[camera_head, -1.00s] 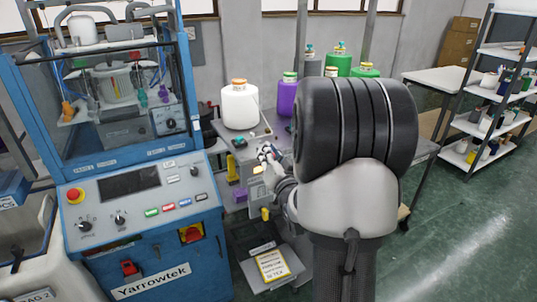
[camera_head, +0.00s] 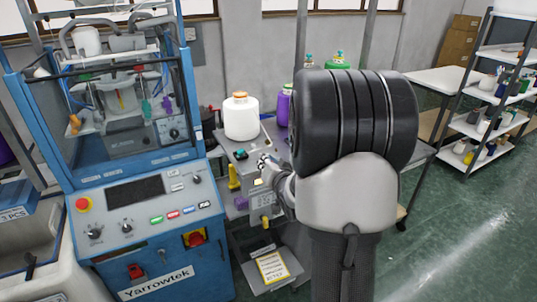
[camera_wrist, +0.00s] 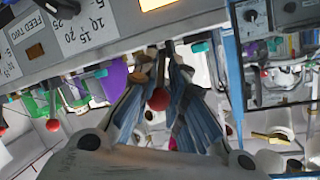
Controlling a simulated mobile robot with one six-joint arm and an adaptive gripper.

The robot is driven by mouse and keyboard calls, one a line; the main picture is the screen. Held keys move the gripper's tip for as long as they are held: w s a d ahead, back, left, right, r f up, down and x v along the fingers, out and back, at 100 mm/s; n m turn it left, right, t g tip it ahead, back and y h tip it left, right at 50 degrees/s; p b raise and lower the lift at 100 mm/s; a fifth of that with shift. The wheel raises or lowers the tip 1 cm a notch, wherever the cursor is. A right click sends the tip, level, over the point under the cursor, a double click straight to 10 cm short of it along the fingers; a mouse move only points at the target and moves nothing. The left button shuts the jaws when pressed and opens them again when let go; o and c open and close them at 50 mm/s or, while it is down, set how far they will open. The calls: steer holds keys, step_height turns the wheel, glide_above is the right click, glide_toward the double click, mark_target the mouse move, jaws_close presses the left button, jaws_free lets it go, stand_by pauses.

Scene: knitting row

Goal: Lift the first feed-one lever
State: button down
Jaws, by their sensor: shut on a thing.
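A grey feed unit (camera_head: 230,149) stands right of the blue machine. My gripper (camera_head: 263,164) is at its front, small and partly hidden by my own arm. In the wrist view, a thin lever with a red ball knob (camera_wrist: 158,98) hangs below the grey panel (camera_wrist: 110,38), between the fingers of my gripper (camera_wrist: 160,72). The fingers are closed around this lever near its shaft; the exact contact is hard to see. A label reading "FEED TWO" (camera_wrist: 27,25) is on the panel at the upper left. Another red knob (camera_wrist: 53,125) hangs apart, farther left.
The blue Yarrowtek machine (camera_head: 150,235) stands close on the left. A shelf rack (camera_head: 490,110) is at the far right. Green floor (camera_head: 460,240) is open at the right.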

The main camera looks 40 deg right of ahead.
steer(key=g+p, duration=0.1)
steer(key=p, duration=0.2)
steer(key=r+g+p, duration=0.1)
steer(key=p, duration=0.1)
steer(key=w+r+g+y+p, duration=0.1)
steer(key=p, duration=0.2)
steer(key=shift+w+d+r+g+p, duration=0.1)
steer(key=shift+r+g+p, duration=0.05)
steer(key=shift+g+p, duration=0.25)
steer(key=g+p, duration=0.2)
steer(key=p, duration=0.3)
steer(key=w+g+y+p, duration=0.1)
steer(key=p, duration=0.4)
steer(key=shift+w+d+r+n+g+p, duration=0.15)
steer(key=shift+n+g+p, duration=0.15)
steer(key=shift+n+g, duration=0.1)
steer(key=shift+w+y+p, duration=0.1)
steer(key=shift+y+p, duration=0.2)
steer(key=shift+p, duration=0.45)
steer(key=shift+f+g+p, duration=0.2)
steer(key=shift+g+p, duration=0.15)
steer(key=shift+g, duration=0.05)
steer(key=shift+f, duration=0.1)
steer(key=c, duration=1.8)
jaws_free()
steer(key=shift+w+d, duration=0.1)
steer(key=shift+o, duration=1.2)
